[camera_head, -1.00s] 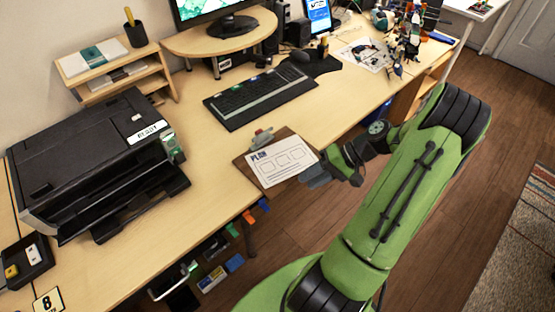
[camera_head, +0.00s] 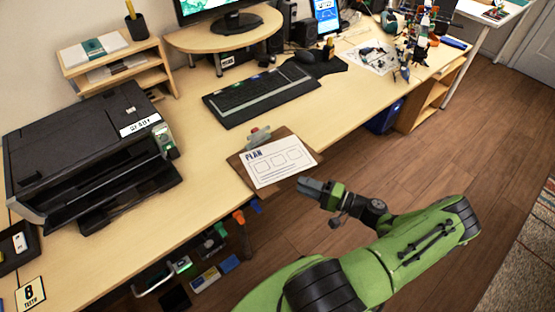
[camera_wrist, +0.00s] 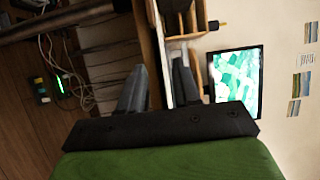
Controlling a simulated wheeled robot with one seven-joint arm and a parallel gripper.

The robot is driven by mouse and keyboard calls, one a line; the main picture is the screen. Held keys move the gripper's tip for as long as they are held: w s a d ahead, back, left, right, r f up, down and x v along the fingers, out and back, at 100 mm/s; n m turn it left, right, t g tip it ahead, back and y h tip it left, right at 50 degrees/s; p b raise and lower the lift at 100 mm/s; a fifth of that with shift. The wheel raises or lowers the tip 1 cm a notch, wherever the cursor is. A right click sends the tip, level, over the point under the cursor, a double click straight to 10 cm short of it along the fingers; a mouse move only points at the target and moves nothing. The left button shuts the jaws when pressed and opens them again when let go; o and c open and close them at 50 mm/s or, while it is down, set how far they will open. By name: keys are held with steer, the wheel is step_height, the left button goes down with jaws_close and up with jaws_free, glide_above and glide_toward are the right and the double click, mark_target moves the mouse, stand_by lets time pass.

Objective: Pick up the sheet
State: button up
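The sheet (camera_head: 277,162) is white paper headed PLAN with several drawn boxes. It lies flat on a brown clipboard (camera_head: 313,158) with a metal clip, at the desk's front edge in the head view. The clipboard's near right corner reaches about the desk edge. My gripper (camera_head: 303,185) is just off that edge, in front of the clipboard's near right side, and looks apart from it. In the wrist view the two fingers of my gripper (camera_wrist: 159,75) are spread with a gap between them. They hold nothing. The desk edge appears nearly edge-on beyond them.
A black keyboard (camera_head: 262,96) lies behind the clipboard. A black printer (camera_head: 88,150) stands at the left. The monitor (camera_wrist: 235,82) shows at the right of the wrist view. Coloured items (camera_head: 213,275) sit below the desk's front. The floor (camera_head: 425,165) right of the desk is clear.

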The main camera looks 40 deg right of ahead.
mark_target(275, 174)
steer(key=x, duration=0.5)
steer(key=shift+w+b, duration=0.3)
steer(key=shift+b, duration=0.05)
steer(key=shift+c, duration=0.4)
jaws_close()
